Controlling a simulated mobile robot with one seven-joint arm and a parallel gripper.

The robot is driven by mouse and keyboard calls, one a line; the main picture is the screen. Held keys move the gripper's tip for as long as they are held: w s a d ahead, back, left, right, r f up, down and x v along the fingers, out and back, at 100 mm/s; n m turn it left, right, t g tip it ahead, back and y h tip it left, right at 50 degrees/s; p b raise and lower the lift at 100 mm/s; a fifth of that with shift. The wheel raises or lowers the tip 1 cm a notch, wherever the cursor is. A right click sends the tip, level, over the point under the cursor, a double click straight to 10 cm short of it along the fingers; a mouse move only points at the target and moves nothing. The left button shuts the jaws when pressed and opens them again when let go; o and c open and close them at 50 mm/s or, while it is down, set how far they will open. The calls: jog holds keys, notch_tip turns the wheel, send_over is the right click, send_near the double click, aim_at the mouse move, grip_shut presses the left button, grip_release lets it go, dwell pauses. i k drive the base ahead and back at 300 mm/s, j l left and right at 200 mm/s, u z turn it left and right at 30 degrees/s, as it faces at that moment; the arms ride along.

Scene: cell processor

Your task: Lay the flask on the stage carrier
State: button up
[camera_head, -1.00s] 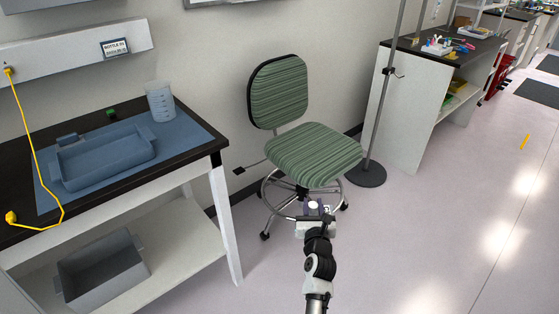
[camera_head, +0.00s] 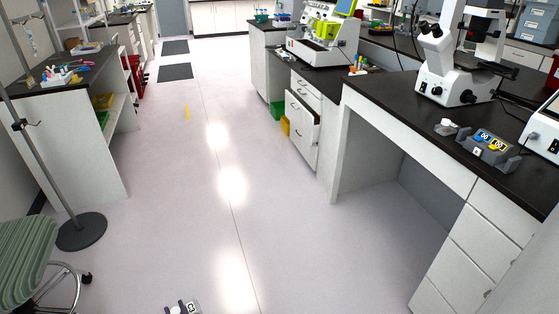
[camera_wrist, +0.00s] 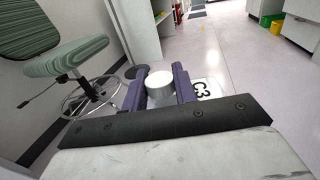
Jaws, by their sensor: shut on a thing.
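My gripper (camera_wrist: 159,88) is shut on the flask, with its two dark purple fingers on either side of a round white cap (camera_wrist: 160,80). A white label reading C3 (camera_wrist: 202,89) shows beside the right finger. In the head view my gripper (camera_head: 182,307) is cut off at the bottom edge, and the flask is barely visible there. A white microscope (camera_head: 452,65) with a dark stage (camera_head: 490,66) stands on the black bench at right. I cannot make out a separate stage carrier on it.
A grey block with numbered blue and yellow pieces (camera_head: 490,150) and a small white item (camera_head: 446,127) sit near the bench front. A green chair (camera_head: 22,262) and pole base (camera_head: 82,231) stand at left. The middle floor (camera_head: 200,200) is clear.

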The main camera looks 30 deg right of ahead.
aim_at(503, 67)
jog(key=z, duration=1.1)
jog(key=i+j+z, duration=0.15)
jog(key=z, duration=0.35)
jog(key=i+j+z, duration=0.15)
jog(key=j+z, duration=0.15)
jog(key=z, duration=0.15)
jog(key=i+j+z, duration=0.1)
jog(key=j+z, duration=0.95)
jog(key=j, duration=0.45)
jog(key=j+z, duration=0.2)
jog(key=j, duration=1.2)
jog(key=k+j, duration=0.1)
jog(key=j, duration=0.45)
jog(key=k+j, duration=0.1)
jog(key=j, duration=0.4)
